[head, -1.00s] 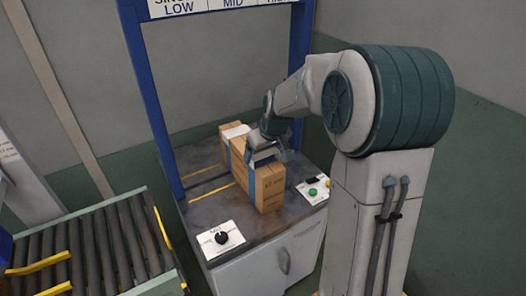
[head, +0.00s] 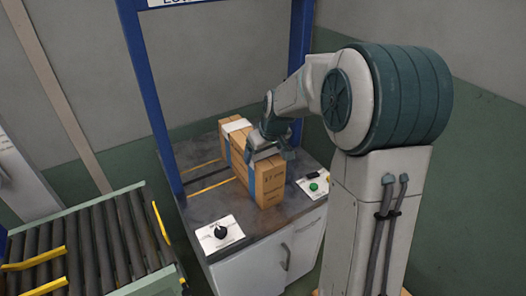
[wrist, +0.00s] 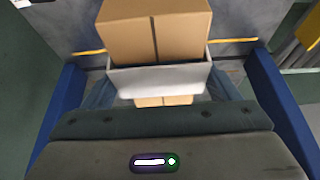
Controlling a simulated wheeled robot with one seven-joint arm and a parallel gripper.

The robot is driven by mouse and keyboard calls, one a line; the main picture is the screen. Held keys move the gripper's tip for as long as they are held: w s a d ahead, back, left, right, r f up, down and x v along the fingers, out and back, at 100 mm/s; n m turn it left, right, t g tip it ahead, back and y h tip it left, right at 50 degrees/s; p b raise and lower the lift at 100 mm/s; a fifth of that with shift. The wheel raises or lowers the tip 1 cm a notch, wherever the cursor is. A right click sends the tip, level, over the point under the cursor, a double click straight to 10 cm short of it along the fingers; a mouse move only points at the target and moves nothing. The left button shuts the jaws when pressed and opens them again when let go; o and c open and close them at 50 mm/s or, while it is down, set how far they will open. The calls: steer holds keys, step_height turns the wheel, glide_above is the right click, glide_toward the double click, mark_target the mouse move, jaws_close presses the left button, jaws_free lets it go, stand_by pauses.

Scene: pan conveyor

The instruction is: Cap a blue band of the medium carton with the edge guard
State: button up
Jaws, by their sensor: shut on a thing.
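A white piece (head: 236,126) sits on the carton's far top end, over another blue band. My gripper (head: 266,153) is at the carton's top, above the near band. In the wrist view, my gripper (wrist: 160,88) is shut on the pale grey edge guard (wrist: 160,79), with a finger at each side. Brown carton (wrist: 150,35) shows beyond and below the guard. Whether the guard touches the carton is unclear.
A blue frame (head: 147,90) stands around the bench (head: 202,208). A black knob (head: 220,232) is on the bench's front left, a green button (head: 313,187) at its right. A roller conveyor (head: 95,240) lies to the left.

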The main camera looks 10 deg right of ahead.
steer(key=shift+f, duration=0.3)
steer(key=o, duration=0.9)
steer(key=shift+c, duration=0.2)
steer(key=shift+r, duration=0.1)
steer(key=v, duration=1.3)
steer(key=shift+r, duration=0.3)
steer(key=shift+s, duration=0.1)
steer(key=s+f+m+p, duration=0.1)
steer(key=s+f+m, duration=0.1)
steer(key=s, duration=0.9)
steer(key=s+a+f+m+g+h+p, duration=0.1)
steer(key=s+f+p, duration=0.1)
steer(key=s, duration=0.9)
steer(key=shift+a+f+m+g, duration=0.2)
steer(key=shift+a+m+g, duration=0.1)
steer(key=shift+m, duration=0.1)
